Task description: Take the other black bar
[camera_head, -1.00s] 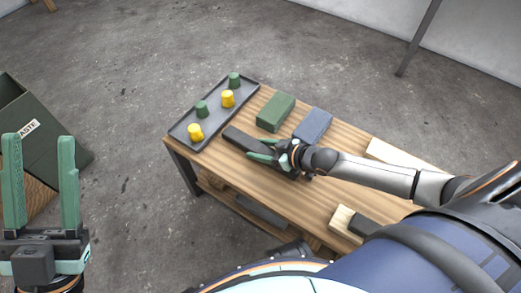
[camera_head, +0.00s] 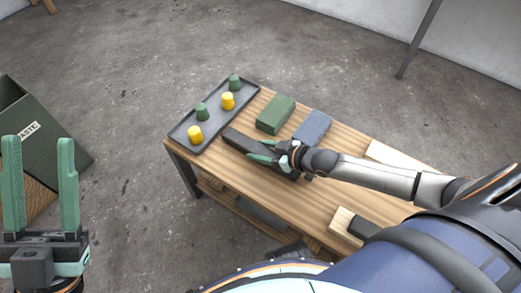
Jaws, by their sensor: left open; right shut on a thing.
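A long black bar (camera_head: 240,139) lies on the wooden bench (camera_head: 315,208), just in front of the grey tray. My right gripper (camera_head: 264,152) is shut on this bar, its green fingers near the bar's middle. The hand and wrist hide part of the bar. A second black block (camera_head: 364,228) shows at the bench's near right, beside a pale wood piece; my body hides part of it. My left gripper (camera_head: 40,190) is open and empty at the far left, away from the bench.
A grey tray (camera_head: 180,132) with green and yellow knobs stands at the bench's left end. A green block (camera_head: 276,114), a blue block (camera_head: 312,124) and pale wood (camera_head: 385,152) lie behind my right arm. A dark waste bin (camera_head: 45,140) stands on the floor at left.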

